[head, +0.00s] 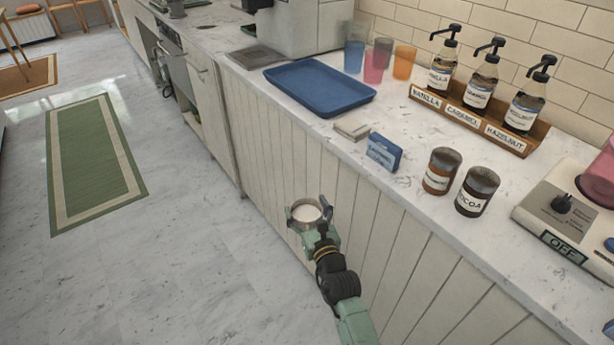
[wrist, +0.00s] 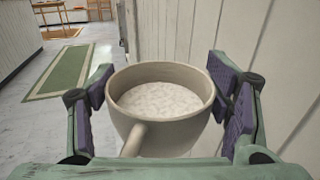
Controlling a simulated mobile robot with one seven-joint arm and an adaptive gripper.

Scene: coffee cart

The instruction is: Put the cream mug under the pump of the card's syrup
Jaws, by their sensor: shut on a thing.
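The cream mug (head: 305,212) is upright in my gripper (head: 312,218), beside the cart's panelled front and below the counter top. In the wrist view the mug (wrist: 160,134) sits between the two purple-padded fingers (wrist: 170,105), its handle towards the camera. Its inside shows a pale speckled surface. Three pump bottles stand in a wooden rack (head: 470,124) at the back of the counter: vanilla (head: 441,74), caramel (head: 480,86) and hazelnut (head: 523,106), by the rack's labels. A small blue box or card (head: 384,152) stands near the front edge; its writing is unreadable.
A blue tray (head: 320,87), coloured cups (head: 374,66) and a small flat stack (head: 351,130) are on the counter's left. Two brown jars (head: 441,170), one labelled cocoa (head: 477,191), stand before the rack. A machine reading OFF (head: 562,215) is at right.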

